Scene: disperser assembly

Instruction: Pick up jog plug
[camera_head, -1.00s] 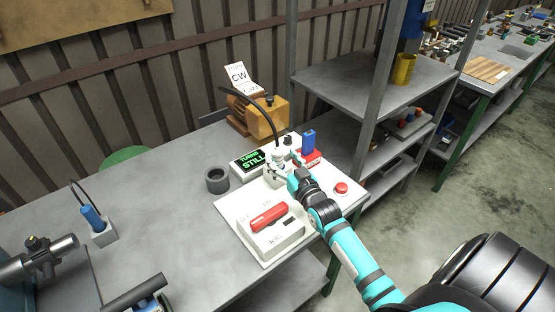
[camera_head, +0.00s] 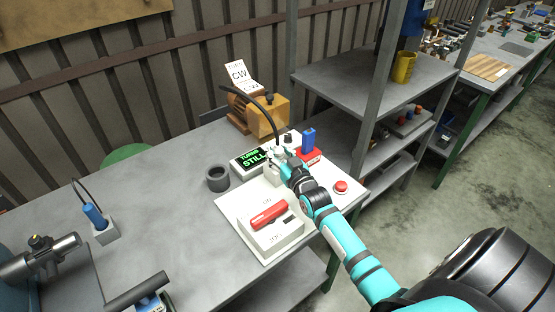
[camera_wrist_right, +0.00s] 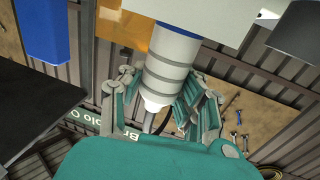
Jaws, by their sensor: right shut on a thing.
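The jog plug, a pale grey ribbed cylinder (camera_wrist_right: 168,75), stands between the fingers of my right gripper (camera_wrist_right: 155,100) in the right wrist view. The gripper is shut on it. A black cable leaves the plug's narrow white end. In the head view my right gripper (camera_head: 280,158) is at the back of the white panel, beside the green-lit display (camera_head: 250,159). The fingers and wrist mostly hide the plug there, and the cable (camera_head: 274,120) arches up from it. I cannot tell whether the plug is seated or lifted. My left gripper is not in view.
A blue part on a red base (camera_head: 309,140) stands close right of the gripper. An orange block (camera_head: 269,117) stands behind.

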